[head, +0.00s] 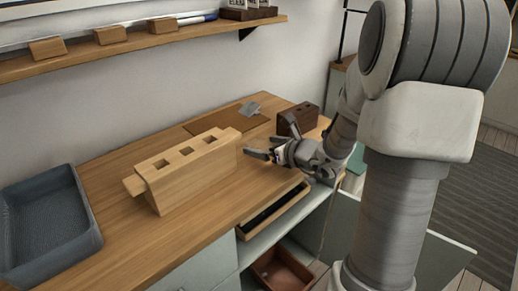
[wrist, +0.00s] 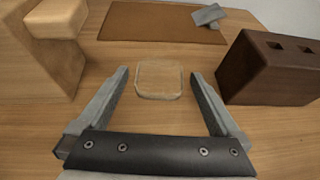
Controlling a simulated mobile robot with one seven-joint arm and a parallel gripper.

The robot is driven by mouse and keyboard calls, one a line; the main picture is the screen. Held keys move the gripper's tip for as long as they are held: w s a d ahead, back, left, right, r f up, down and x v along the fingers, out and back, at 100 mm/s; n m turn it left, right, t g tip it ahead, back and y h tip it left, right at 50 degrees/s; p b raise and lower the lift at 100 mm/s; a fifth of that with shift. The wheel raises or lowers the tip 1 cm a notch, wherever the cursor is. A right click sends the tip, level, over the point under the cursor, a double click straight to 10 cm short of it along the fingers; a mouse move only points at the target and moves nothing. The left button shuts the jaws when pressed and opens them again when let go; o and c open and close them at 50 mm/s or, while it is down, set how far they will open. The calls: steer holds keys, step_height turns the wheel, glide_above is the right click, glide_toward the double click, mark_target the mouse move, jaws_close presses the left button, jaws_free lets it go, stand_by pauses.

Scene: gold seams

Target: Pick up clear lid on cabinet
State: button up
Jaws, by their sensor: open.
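The clear lid (wrist: 160,80) is a small, see-through rounded square on the wooden cabinet top (wrist: 120,148). In the wrist view it appears between the two fingertips of my gripper (wrist: 158,74), with a gap on each side. My gripper is open and empty, with its fingers pointing toward the lid. In the head view my gripper (head: 261,147) is low over the cabinet top, between the light wooden block and the dark block. I cannot make out the lid in the head view.
A light wooden block with square holes (head: 190,170) stands left of my gripper, a dark brown holed block (head: 298,118) right. Behind are a brown mat (wrist: 160,24) and grey piece (wrist: 208,14). A blue-grey tray (head: 85,205) is far left. A drawer (head: 290,208) stands open in front.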

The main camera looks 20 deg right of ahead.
steer(key=shift+c, duration=0.2)
steer(key=c, duration=1.2)
steer(key=shift+r, duration=0.1)
